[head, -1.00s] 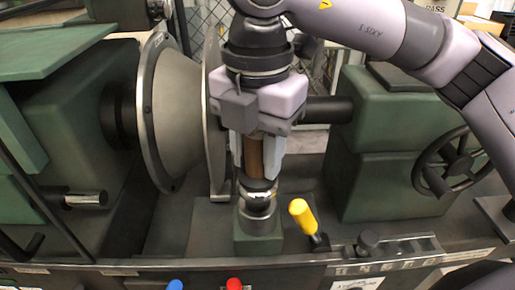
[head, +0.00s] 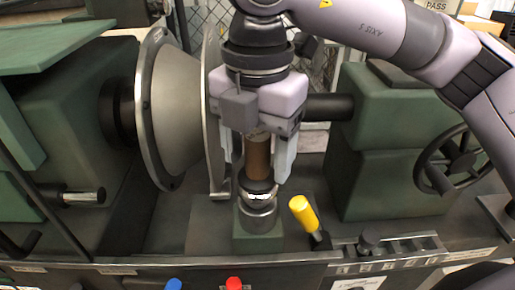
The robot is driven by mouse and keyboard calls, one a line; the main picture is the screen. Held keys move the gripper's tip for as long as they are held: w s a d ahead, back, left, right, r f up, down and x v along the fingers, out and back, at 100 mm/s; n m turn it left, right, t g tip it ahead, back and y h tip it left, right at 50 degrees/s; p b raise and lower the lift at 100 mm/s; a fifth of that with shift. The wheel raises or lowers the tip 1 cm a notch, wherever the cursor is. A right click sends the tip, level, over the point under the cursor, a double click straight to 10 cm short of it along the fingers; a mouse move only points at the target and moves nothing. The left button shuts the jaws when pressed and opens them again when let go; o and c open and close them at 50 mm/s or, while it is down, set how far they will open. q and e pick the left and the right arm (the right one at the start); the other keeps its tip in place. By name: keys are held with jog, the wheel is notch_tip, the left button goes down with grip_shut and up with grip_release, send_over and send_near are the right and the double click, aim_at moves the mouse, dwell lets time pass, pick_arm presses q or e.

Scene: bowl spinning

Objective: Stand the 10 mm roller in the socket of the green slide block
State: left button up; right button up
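The roller (head: 258,160) has a brown handle and a dark and shiny metal lower end. It stands upright, with its lower end at the grey metal socket (head: 258,218) on the green slide block (head: 257,243). How deep it sits cannot be seen. My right gripper (head: 254,172) is above the block, pointing down around the handle. Its pale fingers are spread, with a gap visible on the right side of the handle. The gripper body hides the handle's top. My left gripper is not in view.
A large metal chuck cone (head: 172,110) stands close to the left. A yellow-handled lever (head: 303,213) rises just right of the block. A small rack (head: 402,247) and a handwheel (head: 450,165) are further right. Red (head: 233,284) and blue (head: 174,285) knobs are in front.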

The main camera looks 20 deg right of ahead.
notch_tip(320, 180, up, 6)
jog(key=shift+r, duration=0.55)
dwell(0.3)
